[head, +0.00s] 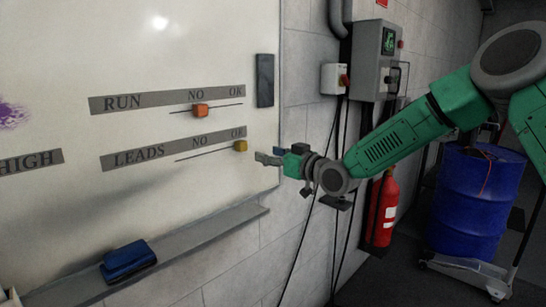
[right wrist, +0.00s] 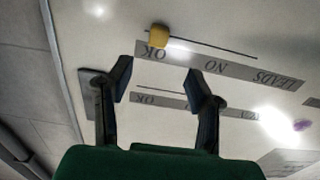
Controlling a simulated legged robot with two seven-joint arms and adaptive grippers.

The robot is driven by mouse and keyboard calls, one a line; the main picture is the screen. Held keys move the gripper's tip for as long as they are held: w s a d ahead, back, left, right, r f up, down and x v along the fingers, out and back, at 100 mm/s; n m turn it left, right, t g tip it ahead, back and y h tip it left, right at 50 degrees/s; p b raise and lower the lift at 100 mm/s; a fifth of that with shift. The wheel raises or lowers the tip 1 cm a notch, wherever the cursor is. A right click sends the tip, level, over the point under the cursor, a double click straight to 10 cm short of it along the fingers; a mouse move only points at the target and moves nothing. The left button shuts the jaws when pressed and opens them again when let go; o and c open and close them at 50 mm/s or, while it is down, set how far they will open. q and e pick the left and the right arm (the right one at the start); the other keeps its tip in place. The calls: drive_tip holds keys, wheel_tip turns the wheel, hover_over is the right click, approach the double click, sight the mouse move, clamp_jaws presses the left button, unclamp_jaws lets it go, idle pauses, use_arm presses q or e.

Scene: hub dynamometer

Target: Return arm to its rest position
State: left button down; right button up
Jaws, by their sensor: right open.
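My right arm reaches in from the right in the head view, green with grey joints. My right gripper (head: 268,157) is open and empty, a little in front of the whiteboard's right edge. In the right wrist view its two fingers (right wrist: 158,82) are spread with nothing between them. The yellow slider knob (head: 240,146) of the LEADS row is at the OK end, just left of the fingertips. It also shows in the right wrist view (right wrist: 158,36), beyond the fingers and apart from them. The orange knob (head: 200,111) of the RUN row is near NO. My left gripper is out of view.
The whiteboard (head: 190,40) has a ledge (head: 210,228) with a blue eraser (head: 128,262). A dark block (head: 265,80) is on its right edge. A control box (head: 374,60), cables, a fire extinguisher (head: 382,210) and a blue drum (head: 475,205) stand to the right.

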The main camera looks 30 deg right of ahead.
drive_tip(key=s+a+f+m+g+h+b, duration=0.1)
drive_tip(key=s+a+f+g+b, duration=0.15)
drive_tip(key=s+f, duration=0.65)
drive_tip(key=s+a+f+g+b, duration=0.1)
drive_tip(key=s+a+f+g, duration=0.2)
drive_tip(key=f, duration=1.1)
drive_tip(key=s+a+f+m+g+h+b, duration=0.1)
drive_tip(key=s+a+f+g, duration=0.15)
drive_tip(key=s+f, duration=0.65)
use_arm(q)
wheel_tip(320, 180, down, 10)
drive_tip(key=b, duration=0.5)
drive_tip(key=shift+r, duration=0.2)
use_arm(e)
drive_tip(key=s+d+f+g+h, duration=0.2)
drive_tip(key=s+f+g, duration=0.2)
drive_tip(key=s+f, duration=0.6)
drive_tip(key=s+d+f+m+g+h, duration=0.1)
drive_tip(key=s+f+g, duration=0.3)
drive_tip(key=s+f, duration=0.6)
drive_tip(key=s+d+h, duration=0.1)
drive_tip(key=s, duration=0.7)
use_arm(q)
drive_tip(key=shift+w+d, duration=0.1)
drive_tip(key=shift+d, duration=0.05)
use_arm(e)
drive_tip(key=shift+s+d+f, duration=0.1)
drive_tip(key=shift+d+f, duration=0.05)
